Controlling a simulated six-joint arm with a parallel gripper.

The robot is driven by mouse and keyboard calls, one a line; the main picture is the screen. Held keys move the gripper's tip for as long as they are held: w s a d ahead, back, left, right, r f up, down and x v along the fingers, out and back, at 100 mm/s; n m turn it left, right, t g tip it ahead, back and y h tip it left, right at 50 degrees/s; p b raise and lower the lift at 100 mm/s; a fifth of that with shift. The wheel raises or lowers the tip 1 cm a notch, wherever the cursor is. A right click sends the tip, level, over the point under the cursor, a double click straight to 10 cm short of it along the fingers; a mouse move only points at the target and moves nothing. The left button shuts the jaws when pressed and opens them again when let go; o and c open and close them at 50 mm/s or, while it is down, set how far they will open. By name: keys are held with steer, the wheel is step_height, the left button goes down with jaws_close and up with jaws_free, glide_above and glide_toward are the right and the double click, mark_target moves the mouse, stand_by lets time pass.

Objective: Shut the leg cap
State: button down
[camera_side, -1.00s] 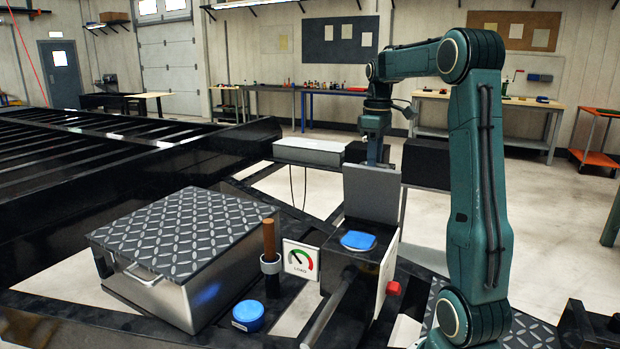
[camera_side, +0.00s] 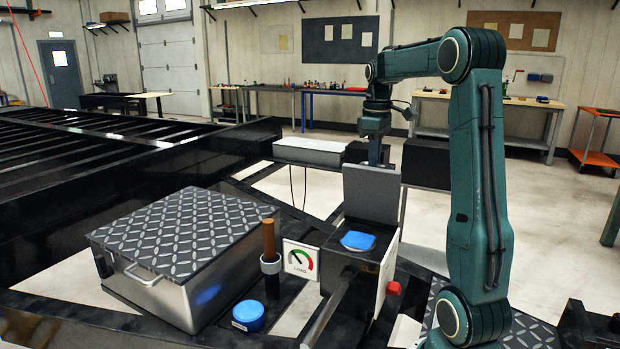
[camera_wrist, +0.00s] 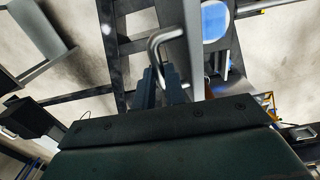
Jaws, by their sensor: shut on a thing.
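The leg cap, a grey plate (camera_side: 372,193), stands upright at the back of the dark leg box (camera_side: 342,262). The cap is open, and a blue pad (camera_side: 358,241) shows on top of the box in front of it. In the wrist view the cap is a narrow grey strip (camera_wrist: 194,50) with a bent metal handle (camera_wrist: 160,38) on its side. My gripper (camera_wrist: 162,72) is shut on this handle. In the side view my gripper (camera_side: 378,155) is behind the cap's top edge, so its fingertips and the handle are hidden.
A steel box with a tread-plate lid (camera_side: 180,232) stands at left. A wooden-handled lever (camera_side: 269,250), a round blue cap (camera_side: 248,314) and a load gauge (camera_side: 300,260) are near the leg box. Black trailer beams (camera_side: 90,210) fill the left.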

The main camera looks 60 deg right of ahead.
mark_target(367, 181)
steer(key=shift+a, duration=0.15)
steer(key=shift+a+h, duration=0.9)
steer(key=shift+a, duration=0.5)
steer(key=shift+a+f+h, duration=0.2)
steer(key=shift+a+h, duration=0.35)
steer(key=shift+a, duration=0.25)
steer(key=shift+a+f+h, duration=0.15)
steer(key=shift+a+h, duration=0.4)
steer(key=shift+a, duration=0.25)
steer(key=a+f+h, duration=0.3)
steer(key=a+f, duration=0.7)
steer(key=a, duration=0.1)
steer(key=shift+f+h, duration=0.4)
steer(key=c, duration=1.5)
jaws_free()
steer(key=shift+r, duration=0.1)
steer(key=shift+o, duration=0.2)
steer(key=shift+a+r, duration=0.1)
